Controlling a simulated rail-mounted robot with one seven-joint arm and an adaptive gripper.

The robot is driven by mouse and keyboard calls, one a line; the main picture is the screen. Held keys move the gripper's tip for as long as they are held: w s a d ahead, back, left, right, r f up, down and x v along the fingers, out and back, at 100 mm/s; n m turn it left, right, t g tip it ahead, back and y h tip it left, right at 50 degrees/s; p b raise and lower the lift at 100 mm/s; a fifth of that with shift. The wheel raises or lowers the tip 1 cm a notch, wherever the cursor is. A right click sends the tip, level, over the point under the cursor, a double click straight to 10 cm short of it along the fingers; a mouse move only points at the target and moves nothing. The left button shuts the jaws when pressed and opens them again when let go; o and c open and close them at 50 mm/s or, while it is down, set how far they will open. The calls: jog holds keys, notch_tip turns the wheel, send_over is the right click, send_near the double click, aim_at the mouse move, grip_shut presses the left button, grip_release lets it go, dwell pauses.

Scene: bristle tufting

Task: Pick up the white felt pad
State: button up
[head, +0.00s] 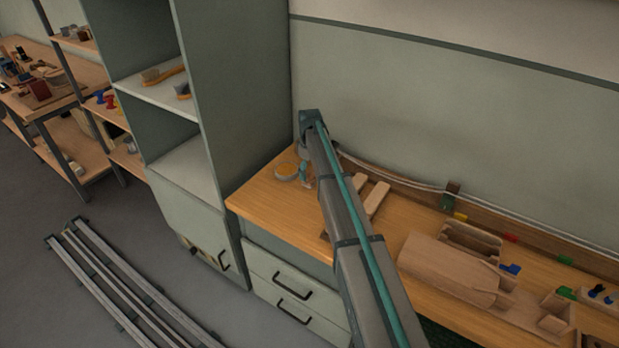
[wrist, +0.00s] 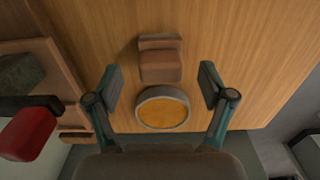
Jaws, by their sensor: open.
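I cannot make out a white felt pad for certain in either view. My gripper (wrist: 160,82) is open and points down over the wooden bench top. Between its fingers in the wrist view are a brown stepped block (wrist: 160,60) and, nearer the palm, a round grey-rimmed tin (wrist: 163,108) with a yellow-orange inside. Neither finger appears to grip anything. In the head view the tin (head: 287,171) lies near the bench's left end, just left of my gripper (head: 306,177), which my arm partly hides.
A wooden tray (wrist: 68,62) holding a dark block and a red-ended thing (wrist: 28,132) lie left in the wrist view. In the head view, wooden slats (head: 376,198) and a large wooden fixture (head: 445,270) stand right of my arm. A tall cabinet (head: 235,90) stands left.

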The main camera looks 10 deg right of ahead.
jog(key=shift+f, duration=1.25)
jog(key=c, duration=1.2)
jog(key=shift+c, duration=0.2)
jog(key=shift+r, duration=0.1)
jog(key=shift+r, duration=0.4)
notch_tip(320, 180, up, 2)
jog(key=shift+s+r+b, duration=0.1)
jog(key=shift+b, duration=0.8)
jog(key=s+r+b, duration=0.3)
jog(key=s+r, duration=0.6)
jog(key=s, duration=0.5)
jog(key=shift+d+r+b, duration=0.3)
jog(key=shift+r+b, duration=0.05)
jog(key=shift+r, duration=0.05)
jog(key=shift+w, duration=0.1)
